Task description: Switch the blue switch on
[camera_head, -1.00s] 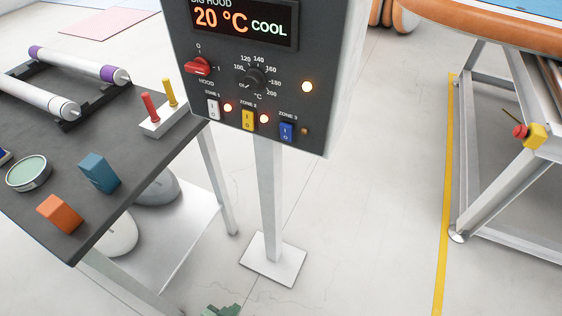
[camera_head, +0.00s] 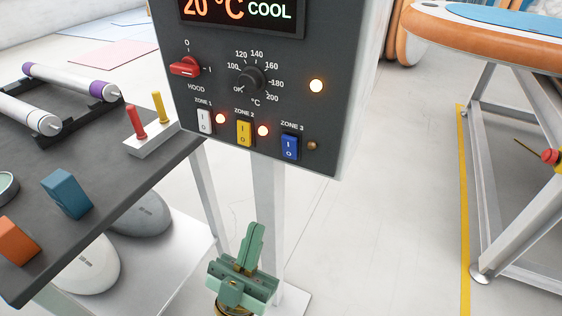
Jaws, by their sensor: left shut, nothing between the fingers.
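The blue switch (camera_head: 289,147) is the right one of three rocker switches low on the dark control box (camera_head: 335,125), under the label ZONE 3. The small lamp (camera_head: 312,146) beside it is dull brown and unlit. My left gripper (camera_head: 255,232), green, points up from the bottom of the view, below the box and a little left of the blue switch. Its fingers are together with nothing between them, and it is apart from the box. My right gripper is not in view.
Left of the blue switch are a yellow switch (camera_head: 244,133) and a white switch (camera_head: 204,122), each with a lit lamp. A red knob (camera_head: 185,67) and a black dial (camera_head: 248,79) sit above. A dark table (camera_head: 110,180) stands left; open floor lies right.

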